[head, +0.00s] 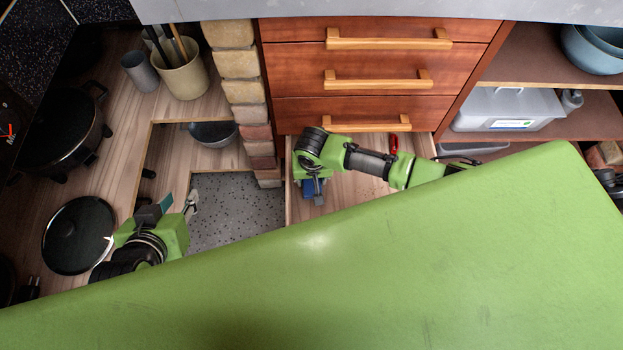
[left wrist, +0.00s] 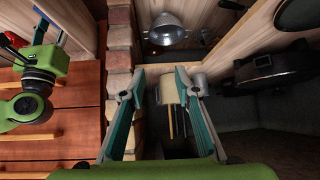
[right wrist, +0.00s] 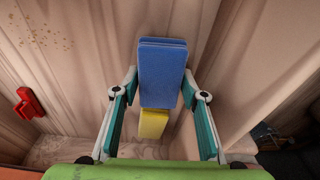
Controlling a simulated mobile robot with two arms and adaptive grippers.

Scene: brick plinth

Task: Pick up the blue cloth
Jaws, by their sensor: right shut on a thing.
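The blue cloth (right wrist: 162,72), a folded blue block, stands between the fingers of my right gripper (right wrist: 160,112) in the right wrist view. My right gripper is shut on it. In the head view, the blue cloth (head: 308,188) shows partly below my right gripper (head: 315,180), over the open drawer under the red-brown drawer fronts. My left gripper (left wrist: 160,85) is open and empty. In the head view, my left gripper (head: 178,205) is at the left, beside the wooden counter and far from the cloth.
A yellow block (right wrist: 153,124) lies just below the cloth. A red object (right wrist: 28,103) is at the drawer's side. A brick pillar (head: 240,80) stands between the drawers and the left counter. A black pan (head: 65,125) and a utensil pot (head: 184,75) stand at left.

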